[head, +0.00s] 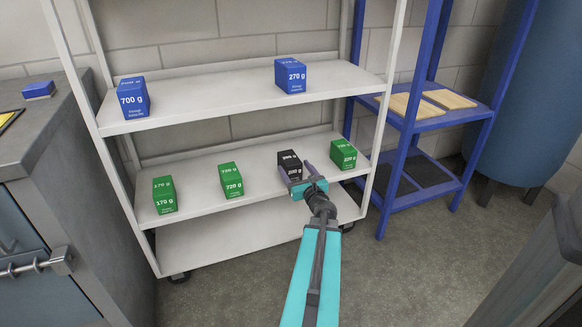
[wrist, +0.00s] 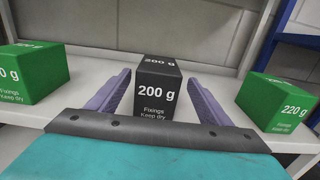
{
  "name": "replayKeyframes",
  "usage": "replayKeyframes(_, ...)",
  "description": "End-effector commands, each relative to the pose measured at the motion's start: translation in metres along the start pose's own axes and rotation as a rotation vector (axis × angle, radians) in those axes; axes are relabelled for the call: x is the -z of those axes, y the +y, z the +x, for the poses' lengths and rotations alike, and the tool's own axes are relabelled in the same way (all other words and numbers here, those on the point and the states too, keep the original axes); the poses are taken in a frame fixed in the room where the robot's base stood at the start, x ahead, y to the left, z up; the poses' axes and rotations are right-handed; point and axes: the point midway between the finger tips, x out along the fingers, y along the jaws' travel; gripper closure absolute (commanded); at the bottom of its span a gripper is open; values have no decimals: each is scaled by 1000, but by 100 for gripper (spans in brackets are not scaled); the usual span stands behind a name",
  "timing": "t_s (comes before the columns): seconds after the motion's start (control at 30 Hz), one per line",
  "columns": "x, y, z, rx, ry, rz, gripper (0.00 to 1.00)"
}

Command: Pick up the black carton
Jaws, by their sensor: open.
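The black carton (head: 288,159), marked 200 g, stands upright on the middle shelf (head: 255,187) of the white rack. In the wrist view the black carton (wrist: 157,84) stands straight ahead, centred between the two purple fingers. My gripper (head: 301,177) is open at the front of the shelf, and it also shows open in the wrist view (wrist: 157,88). A gap shows between each finger and the carton's sides. I cannot tell how far the fingertips reach along it. My gripper and arm partly cover the carton's lower part in the head view.
Green cartons stand on the same shelf: one close on the right (head: 343,154), two to the left (head: 231,180) (head: 165,195). Blue cartons (head: 133,98) (head: 290,76) stand on the shelf above. A rack post (head: 384,110) rises at right, beside a blue rack (head: 408,130).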

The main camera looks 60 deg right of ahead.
Motion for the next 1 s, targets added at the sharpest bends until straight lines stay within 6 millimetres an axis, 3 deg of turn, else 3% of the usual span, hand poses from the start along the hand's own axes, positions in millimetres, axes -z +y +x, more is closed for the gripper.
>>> replayKeyframes(0.3,1,0,33,-2,0,-1,27)
replayKeyframes(1.0,2,2,49,-3,0,0,27)
